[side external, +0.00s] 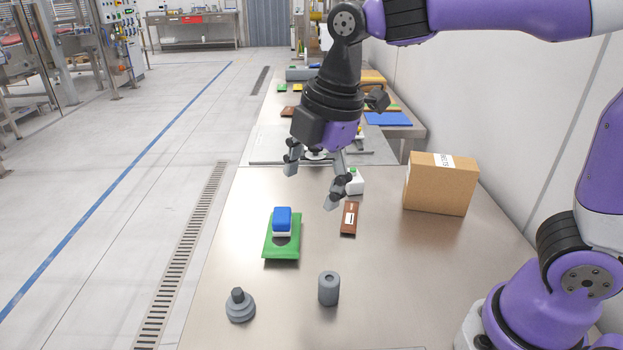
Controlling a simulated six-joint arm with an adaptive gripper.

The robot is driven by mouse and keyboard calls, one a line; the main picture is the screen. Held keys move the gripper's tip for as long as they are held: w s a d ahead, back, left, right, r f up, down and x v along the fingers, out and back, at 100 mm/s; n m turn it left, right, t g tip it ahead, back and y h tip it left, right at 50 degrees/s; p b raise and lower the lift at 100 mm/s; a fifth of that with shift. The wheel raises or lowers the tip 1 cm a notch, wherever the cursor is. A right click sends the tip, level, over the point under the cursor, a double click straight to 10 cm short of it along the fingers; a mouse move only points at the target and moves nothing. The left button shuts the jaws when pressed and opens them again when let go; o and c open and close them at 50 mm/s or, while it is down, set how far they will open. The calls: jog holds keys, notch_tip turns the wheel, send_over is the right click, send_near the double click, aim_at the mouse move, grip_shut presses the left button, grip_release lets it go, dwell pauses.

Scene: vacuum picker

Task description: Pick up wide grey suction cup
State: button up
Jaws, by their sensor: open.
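The wide grey suction cup (239,306) sits on the metal table near its front left edge. It has a broad round base and a narrower dark stem on top. My gripper (311,188) is open and empty, pointing down above the table. It is well behind the cup in the picture and to its right, clear of it. A grey cylinder (329,289) with a hole in its top stands upright to the right of the cup.
A green packet (283,247) bears a blue and white block (282,220). A brown bar (349,218) and a white bottle (355,183) are near my gripper. A cardboard box (440,184) stands at the right. The front middle of the metal table (400,290) is clear.

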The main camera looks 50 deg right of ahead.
jog(key=w+a+f+n+g, duration=0.1)
jog(key=w+a+f+n, duration=0.2)
jog(key=a+n, duration=0.5)
jog(key=n+g, duration=0.1)
jog(key=n, duration=0.6)
send_over(237, 292)
jog(key=shift+h, duration=0.4)
jog(key=f, duration=0.8)
jog(key=shift+s+f, duration=0.3)
jog(key=f, duration=0.5)
jog(key=shift+w+f, duration=0.35)
jog(key=c, duration=1)
